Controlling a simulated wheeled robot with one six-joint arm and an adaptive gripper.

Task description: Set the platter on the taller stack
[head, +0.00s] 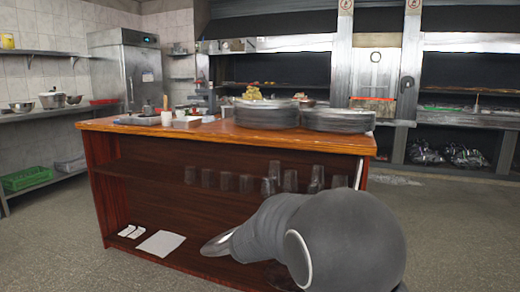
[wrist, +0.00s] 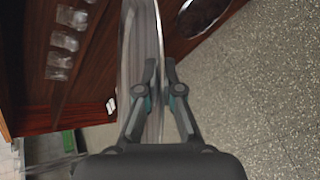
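In the wrist view a thin grey platter (wrist: 143,45) stands nearly edge-on between the fingers of my gripper (wrist: 160,68), which is shut on it. In the head view, my arm hides the gripper; a silvery curved edge (head: 217,244) shows low in front of the counter, probably the platter. Two stacks of dark round platters stand on the counter top. The left stack (head: 265,116) looks taller than the right stack (head: 338,121). The platter is well below the counter top, apart from both stacks.
The wooden counter (head: 150,134) has an open shelf with several clear glasses (head: 247,183) and white sheets (head: 160,243). Cups and small containers (head: 186,121) stand at the top's left. A dark disc with a bright rim (wrist: 203,14) shows in the wrist view. Floor (head: 45,235) is clear at left.

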